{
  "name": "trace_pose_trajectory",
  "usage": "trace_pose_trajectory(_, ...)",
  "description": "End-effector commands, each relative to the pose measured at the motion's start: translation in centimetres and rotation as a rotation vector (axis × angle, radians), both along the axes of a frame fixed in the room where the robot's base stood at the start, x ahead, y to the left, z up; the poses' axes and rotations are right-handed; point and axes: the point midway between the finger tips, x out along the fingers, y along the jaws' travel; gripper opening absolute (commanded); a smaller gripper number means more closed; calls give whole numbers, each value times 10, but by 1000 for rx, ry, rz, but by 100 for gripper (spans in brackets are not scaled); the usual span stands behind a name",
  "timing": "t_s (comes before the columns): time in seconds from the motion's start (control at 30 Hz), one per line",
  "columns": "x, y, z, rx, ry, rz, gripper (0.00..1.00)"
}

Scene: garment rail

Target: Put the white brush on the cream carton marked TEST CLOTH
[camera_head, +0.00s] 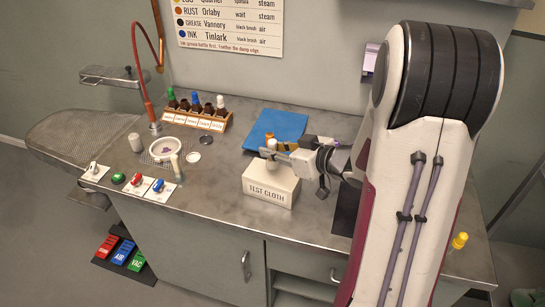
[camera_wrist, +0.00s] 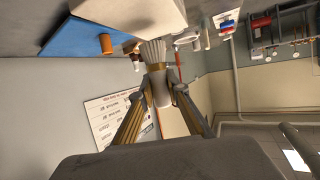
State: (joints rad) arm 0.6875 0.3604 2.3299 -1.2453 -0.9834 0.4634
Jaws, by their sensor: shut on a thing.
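The cream carton marked TEST CLOTH (camera_head: 268,190) stands on the grey worktop near its front edge. Its pale side also fills the top of the wrist view (camera_wrist: 120,12). My gripper (camera_head: 271,152) is above the carton in the head view. It is shut on the white brush, whose white handle (camera_wrist: 161,92), gold band and pale bristles show between the fingers in the wrist view. The handle's top (camera_head: 272,143) shows above the fingers in the head view. The bristles point towards the carton. I cannot tell whether they touch its top.
A blue mat (camera_head: 275,128) lies behind the carton; an orange cylinder (camera_wrist: 106,43) is by it. A wooden rack of bottles (camera_head: 197,119) stands at the back. A white round dish (camera_head: 165,149) and coloured switches (camera_head: 135,181) are to the left.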

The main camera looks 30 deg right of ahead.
Motion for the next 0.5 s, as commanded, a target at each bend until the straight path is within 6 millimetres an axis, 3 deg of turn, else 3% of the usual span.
trace_pose_trajectory(0.23, 0, 0, -22, 3, 2, 0, 0)
trace_pose_trajectory(0.5, 0, 0, -27, 0, 0, 0, 0)
